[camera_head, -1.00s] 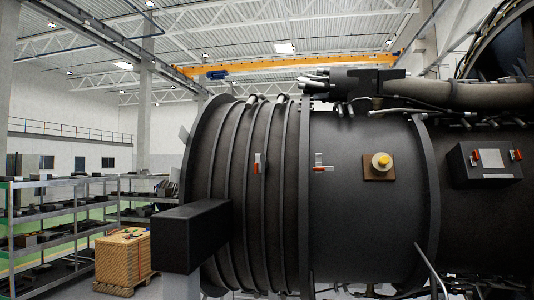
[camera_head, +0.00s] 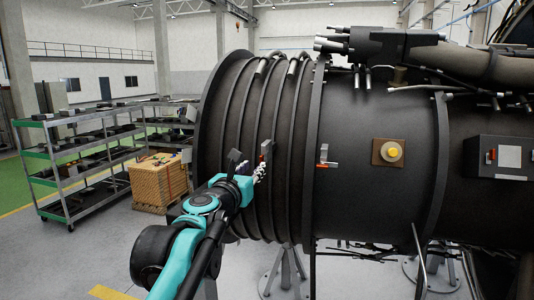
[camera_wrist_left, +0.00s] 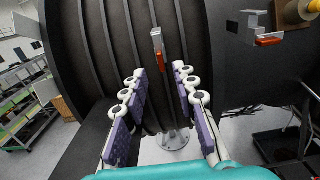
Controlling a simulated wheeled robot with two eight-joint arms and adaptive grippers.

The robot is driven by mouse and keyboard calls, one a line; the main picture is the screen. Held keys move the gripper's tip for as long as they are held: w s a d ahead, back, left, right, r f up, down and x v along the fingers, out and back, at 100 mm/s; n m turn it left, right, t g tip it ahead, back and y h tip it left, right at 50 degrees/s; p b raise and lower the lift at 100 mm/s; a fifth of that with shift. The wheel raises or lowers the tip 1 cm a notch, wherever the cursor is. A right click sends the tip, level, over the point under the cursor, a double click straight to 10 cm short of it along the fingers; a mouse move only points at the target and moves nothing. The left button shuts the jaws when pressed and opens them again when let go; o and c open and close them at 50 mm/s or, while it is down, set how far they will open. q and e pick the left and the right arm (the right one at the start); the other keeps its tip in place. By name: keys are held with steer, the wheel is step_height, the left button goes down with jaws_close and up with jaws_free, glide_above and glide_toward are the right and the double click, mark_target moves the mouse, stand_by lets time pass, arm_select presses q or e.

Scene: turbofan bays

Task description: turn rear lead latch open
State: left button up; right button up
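A small latch with a grey plate and red part (camera_head: 265,150) sits on the ribbed dark engine casing. In the left wrist view this latch (camera_wrist_left: 158,45) stands upright between and beyond my fingertips. A second latch (camera_head: 325,160) with a red handle lying sideways is to its right on the smooth casing; it also shows in the left wrist view (camera_wrist_left: 262,35). I cannot tell which is the rear lead latch. My left gripper (camera_head: 249,165) is open and empty, in front of the ribbed casing; in the wrist view its fingers (camera_wrist_left: 160,73) are apart. My right gripper is not in view.
A brown plate with a yellow knob (camera_head: 390,152) is on the smooth casing. A dark box with a red latch (camera_head: 497,157) is at right. Shelves (camera_head: 100,150) and a wooden crate (camera_head: 158,182) stand at left. Pipes run along the engine's top.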

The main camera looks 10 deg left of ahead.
mark_target(261, 161)
arm_select(q)
steer(key=w+p, duration=0.1)
steer(key=w, duration=0.5)
steer(key=shift+w+d+f, duration=0.1)
steer(key=shift+w+d, duration=0.05)
steer(key=shift+w, duration=0.15)
jaws_close()
